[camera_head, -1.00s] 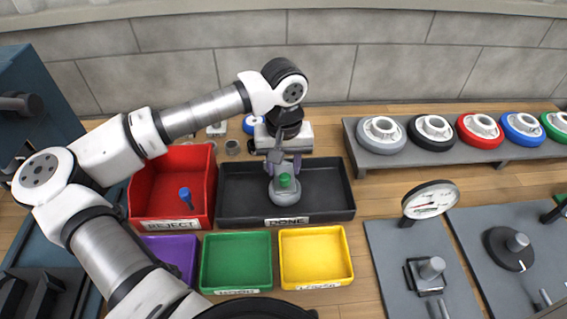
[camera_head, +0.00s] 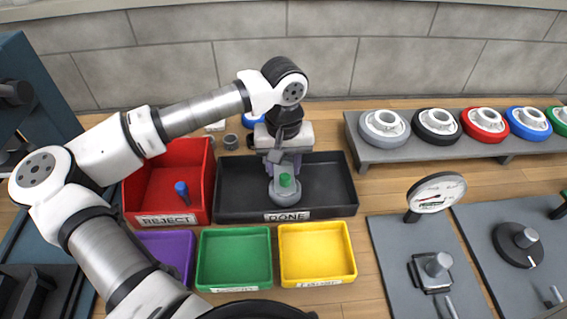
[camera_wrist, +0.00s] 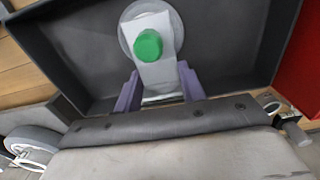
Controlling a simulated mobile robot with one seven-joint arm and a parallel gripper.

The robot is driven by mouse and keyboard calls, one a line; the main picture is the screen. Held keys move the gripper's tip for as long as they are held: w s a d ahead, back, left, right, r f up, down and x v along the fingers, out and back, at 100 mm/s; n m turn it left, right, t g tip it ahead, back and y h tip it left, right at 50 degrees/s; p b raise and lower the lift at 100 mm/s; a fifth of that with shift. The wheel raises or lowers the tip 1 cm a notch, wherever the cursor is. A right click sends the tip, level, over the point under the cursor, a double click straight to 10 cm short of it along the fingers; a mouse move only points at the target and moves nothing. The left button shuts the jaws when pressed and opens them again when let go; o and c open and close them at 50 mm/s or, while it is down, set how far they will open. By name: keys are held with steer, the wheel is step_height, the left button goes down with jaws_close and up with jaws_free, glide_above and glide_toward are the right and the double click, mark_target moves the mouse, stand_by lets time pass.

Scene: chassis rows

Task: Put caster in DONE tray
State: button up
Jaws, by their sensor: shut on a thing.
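The caster is a grey wheel (camera_head: 288,197) with a pale metal bracket and a green round part (camera_head: 285,180) on it. It is at the black DONE tray (camera_head: 328,196), within the tray's outline near its middle. My gripper (camera_head: 284,165) is shut on the caster from the back side. In the wrist view the purple fingers (camera_wrist: 156,92) flank the bracket plate, with the wheel (camera_wrist: 177,22) and green part (camera_wrist: 148,45) beyond, over the tray floor (camera_wrist: 85,55). I cannot tell whether the wheel touches the floor.
A red REJECT bin (camera_head: 205,165) holding a blue-topped piece (camera_head: 182,190) adjoins the tray at left. Green (camera_head: 234,260) and yellow (camera_head: 317,254) bins stand in front. A grey rack (camera_head: 400,152) of coloured wheels stands at right, near a dial gauge (camera_head: 436,192).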

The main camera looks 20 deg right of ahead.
steer(key=o, duration=1.3)
step_height(320, 180, up, 14)
steer(key=shift+f+b, duration=0.1)
steer(key=shift+b, duration=0.6)
